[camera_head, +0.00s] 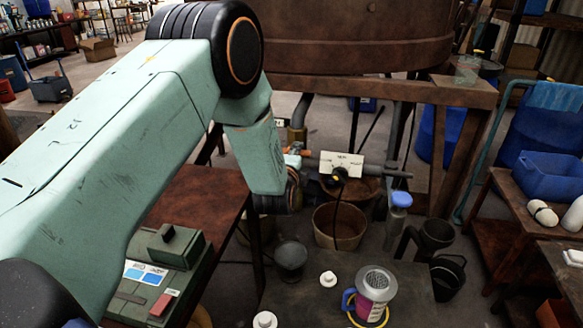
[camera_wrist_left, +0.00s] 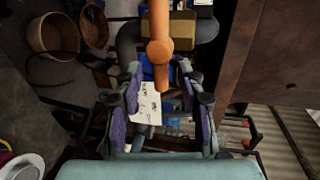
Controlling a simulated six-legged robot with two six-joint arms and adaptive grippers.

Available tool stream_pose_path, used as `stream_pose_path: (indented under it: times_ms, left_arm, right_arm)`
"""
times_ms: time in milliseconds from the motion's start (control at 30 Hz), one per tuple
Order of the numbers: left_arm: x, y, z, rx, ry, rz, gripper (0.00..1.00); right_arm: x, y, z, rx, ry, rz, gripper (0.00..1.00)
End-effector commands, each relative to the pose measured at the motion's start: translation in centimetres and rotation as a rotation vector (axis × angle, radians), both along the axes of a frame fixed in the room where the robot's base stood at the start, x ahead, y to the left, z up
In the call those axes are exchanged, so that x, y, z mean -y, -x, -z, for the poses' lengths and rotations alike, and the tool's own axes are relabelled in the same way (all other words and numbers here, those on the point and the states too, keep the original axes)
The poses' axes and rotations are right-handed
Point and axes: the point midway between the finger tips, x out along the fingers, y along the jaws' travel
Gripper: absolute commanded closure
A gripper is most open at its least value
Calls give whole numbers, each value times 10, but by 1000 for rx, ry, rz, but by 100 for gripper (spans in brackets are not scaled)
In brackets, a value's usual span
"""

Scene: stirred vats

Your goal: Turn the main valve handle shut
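The main valve handle (camera_wrist_left: 160,50) is orange, with a long bar and a round hub, at the top middle of the left wrist view. In the head view only a small orange piece (camera_head: 303,152) shows beside the pipe, partly behind my left wrist. My left gripper (camera_wrist_left: 163,92) is open, its purple-padded fingers standing apart on either side of the handle's lower end, with gaps showing. Contact cannot be told. In the head view my left arm hides most of this gripper. A white tag (camera_wrist_left: 145,105) shows between the fingers and hangs at the pipe (camera_head: 342,165). My right gripper is out of view.
A large rusty vat (camera_head: 350,45) stands above the pipe on a wooden frame. A wooden bucket (camera_head: 340,226) is below. A green control box (camera_head: 165,262) sits on a table at left. Blue bins (camera_head: 550,172) are at right.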

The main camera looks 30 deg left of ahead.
Motion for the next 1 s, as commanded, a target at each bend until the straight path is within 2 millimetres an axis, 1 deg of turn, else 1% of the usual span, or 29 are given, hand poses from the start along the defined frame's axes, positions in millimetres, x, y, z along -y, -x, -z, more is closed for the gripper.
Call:
stream_pose_path:
  times_ms: [33,300,500,700,1000]
  left_arm:
    - [3,8,-2,-2,1,1,61]
    - [13,49,-10,-1,-1,1,61]
    - [20,73,-15,-2,-2,3,61]
    - [22,82,-17,0,-1,1,61]
    - [22,83,-17,0,-1,1,61]
  right_arm:
    - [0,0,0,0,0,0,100]
    - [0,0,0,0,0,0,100]
    - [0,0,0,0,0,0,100]
    - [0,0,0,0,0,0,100]
    - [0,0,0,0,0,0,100]
